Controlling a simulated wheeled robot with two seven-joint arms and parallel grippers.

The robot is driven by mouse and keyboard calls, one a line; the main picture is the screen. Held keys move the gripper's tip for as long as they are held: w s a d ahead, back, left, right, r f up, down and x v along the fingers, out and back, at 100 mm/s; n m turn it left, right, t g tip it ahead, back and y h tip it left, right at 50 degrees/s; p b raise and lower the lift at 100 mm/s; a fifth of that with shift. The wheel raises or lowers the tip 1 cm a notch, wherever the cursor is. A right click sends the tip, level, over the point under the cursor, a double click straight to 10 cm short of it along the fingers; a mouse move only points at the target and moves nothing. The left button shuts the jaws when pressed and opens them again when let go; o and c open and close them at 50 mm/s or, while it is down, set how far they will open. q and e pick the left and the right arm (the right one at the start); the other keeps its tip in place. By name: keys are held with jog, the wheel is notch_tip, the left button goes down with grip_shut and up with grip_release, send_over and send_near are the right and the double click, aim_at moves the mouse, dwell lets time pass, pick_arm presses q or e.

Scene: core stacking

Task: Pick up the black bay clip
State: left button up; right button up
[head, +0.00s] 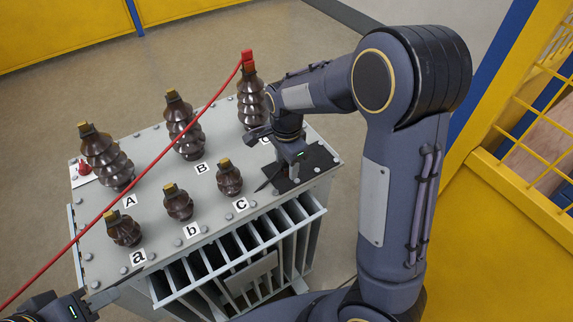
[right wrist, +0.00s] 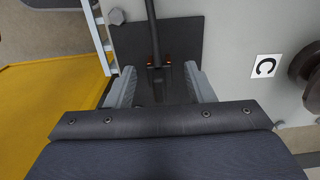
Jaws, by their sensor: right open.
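The black bay clip (right wrist: 157,75) lies on a black mat (right wrist: 185,35) in the right wrist view, with small orange marks near its middle and a dark lead or handle running away from it. My right gripper (right wrist: 161,85) is open, one grey finger on each side of the clip, with gaps showing. In the head view my right gripper (head: 287,172) points down over the mat (head: 320,162), and the arm hides part of that corner. My left gripper (head: 98,300) is only partly in view at the bottom left; its jaw opening is unclear.
The mat lies on the grey transformer top (head: 150,215), which carries brown bushings labelled A, B, C and a, b, c. A red lead ends in a red clip (head: 247,56) on bushing C and crosses the top diagonally. Yellow fencing (head: 500,190) stands at right.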

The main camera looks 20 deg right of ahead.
grip_shut()
